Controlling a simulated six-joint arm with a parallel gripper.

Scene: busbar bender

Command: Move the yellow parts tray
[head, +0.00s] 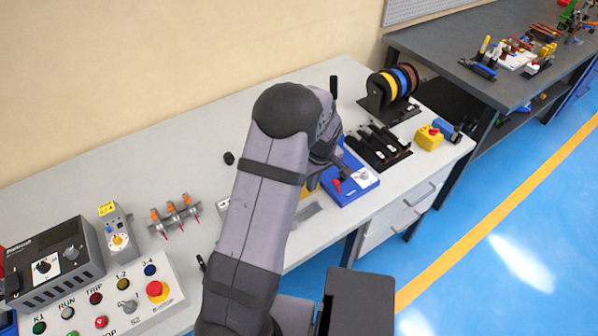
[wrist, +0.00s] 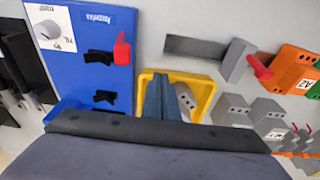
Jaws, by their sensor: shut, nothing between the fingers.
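The yellow parts tray (wrist: 207,86) is in the middle of the wrist view, with a grey part (wrist: 187,102) in it. My gripper (wrist: 159,82) is shut and empty. Its fingers appear over the left part of the tray and hide some of it; I cannot tell whether they touch it. The lower part of the tray is hidden behind my wrist. In the head view only a small yellow bit of the tray (head: 308,190) shows beside my arm, which hides the rest and the fingertips.
A blue panel (wrist: 90,72) with a red lever stands close left of the tray in the wrist view. Grey blocks (wrist: 232,108) and orange blocks (wrist: 293,70) lie to the right. In the head view, a cable spool rack (head: 391,92) stands behind; controls (head: 105,300) fill the bench's left end.

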